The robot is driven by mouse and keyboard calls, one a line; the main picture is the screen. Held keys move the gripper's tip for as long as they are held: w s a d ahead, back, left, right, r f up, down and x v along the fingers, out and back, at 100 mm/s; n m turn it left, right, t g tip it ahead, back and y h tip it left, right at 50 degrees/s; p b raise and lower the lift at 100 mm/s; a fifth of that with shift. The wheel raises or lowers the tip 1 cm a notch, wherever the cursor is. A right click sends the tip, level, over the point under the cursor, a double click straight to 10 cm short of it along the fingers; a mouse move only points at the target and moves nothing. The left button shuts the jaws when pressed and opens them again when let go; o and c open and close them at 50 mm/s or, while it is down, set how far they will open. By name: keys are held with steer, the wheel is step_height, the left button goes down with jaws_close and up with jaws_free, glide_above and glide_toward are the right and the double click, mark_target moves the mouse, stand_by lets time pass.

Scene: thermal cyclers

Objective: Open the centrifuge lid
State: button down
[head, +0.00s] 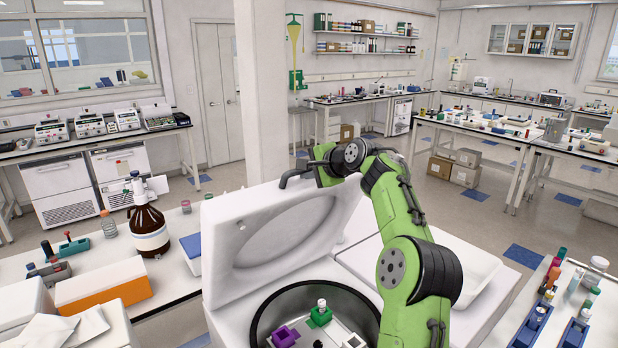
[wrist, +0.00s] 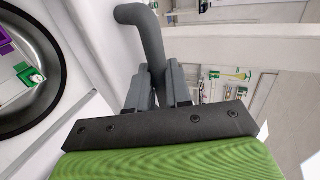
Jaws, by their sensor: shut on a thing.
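The white centrifuge (head: 225,305) stands in front of me, and its lid (head: 240,230) is raised, tilted up from the back of the opening with its round inner face showing. The dark-rimmed bowl (head: 262,312) is uncovered, and its rim also shows at the left of the wrist view (wrist: 62,75). Inside are a purple holder (head: 285,336) and a green holder (head: 319,317) with a white-capped tube. My gripper (wrist: 157,85) is shut on the bent grey lid handle (wrist: 148,30), which also shows at the lid's upper edge in the head view (head: 291,174).
A brown bottle (head: 149,222), an orange-and-white box (head: 102,285) and a blue-and-white box (head: 191,250) stand on the bench left of the centrifuge. A rack of vials (head: 540,314) is at the right. Open floor (head: 465,215) lies behind.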

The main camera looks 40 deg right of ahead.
steer(key=shift+w+a+f, duration=0.1)
steer(key=shift+w+f, duration=0.05)
steer(key=shift+w, duration=0.4)
steer(key=shift+f, duration=0.1)
steer(key=c, duration=1.1)
jaws_free()
steer(key=shift+w, duration=0.1)
steer(key=shift+s+r, duration=0.25)
steer(key=b+v, duration=0.3)
steer(key=v, duration=1.2)
steer(key=shift+r+b, duration=0.3)
